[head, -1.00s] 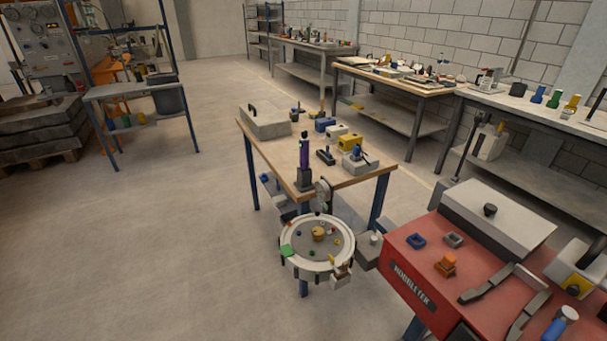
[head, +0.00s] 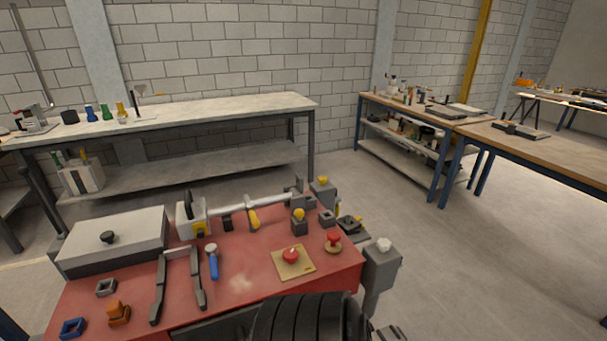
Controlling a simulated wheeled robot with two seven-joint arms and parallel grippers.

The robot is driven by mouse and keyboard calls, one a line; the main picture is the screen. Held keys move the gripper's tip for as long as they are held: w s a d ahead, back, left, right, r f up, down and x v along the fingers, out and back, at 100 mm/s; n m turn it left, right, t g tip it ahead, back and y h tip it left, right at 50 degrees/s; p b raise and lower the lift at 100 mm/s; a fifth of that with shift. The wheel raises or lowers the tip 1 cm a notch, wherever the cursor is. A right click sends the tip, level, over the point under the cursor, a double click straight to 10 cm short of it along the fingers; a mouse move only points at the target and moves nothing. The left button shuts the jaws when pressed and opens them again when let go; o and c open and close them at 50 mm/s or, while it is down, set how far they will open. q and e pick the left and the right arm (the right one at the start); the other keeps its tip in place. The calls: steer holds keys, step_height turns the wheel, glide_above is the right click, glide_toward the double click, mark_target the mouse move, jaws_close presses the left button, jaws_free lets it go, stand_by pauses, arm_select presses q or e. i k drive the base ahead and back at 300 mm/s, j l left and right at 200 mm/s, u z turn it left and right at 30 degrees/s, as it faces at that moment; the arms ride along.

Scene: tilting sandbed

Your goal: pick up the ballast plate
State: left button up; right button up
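I cannot pick out a ballast plate for certain in the head view. A red-topped bench (head: 240,285) fills the lower middle. On it lie a tan square plate with a red knob (head: 292,262), a dark grey U-shaped frame (head: 180,285), a blue-handled tool (head: 213,262) and a grey lidded box (head: 110,240). A black ribbed round body (head: 310,322) covers part of the bench's front edge; I cannot tell what it is. Neither of my grippers shows clearly.
A long pale workbench (head: 170,115) stands behind against the block wall. Wooden-topped benches (head: 560,150) stand at the right. The floor (head: 480,270) right of the red bench is open. Small blue and orange blocks (head: 118,314) sit at the red bench's left front.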

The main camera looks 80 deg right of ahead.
mark_target(355, 224)
steer(key=l+z, duration=0.15)
steer(key=z, duration=2.85)
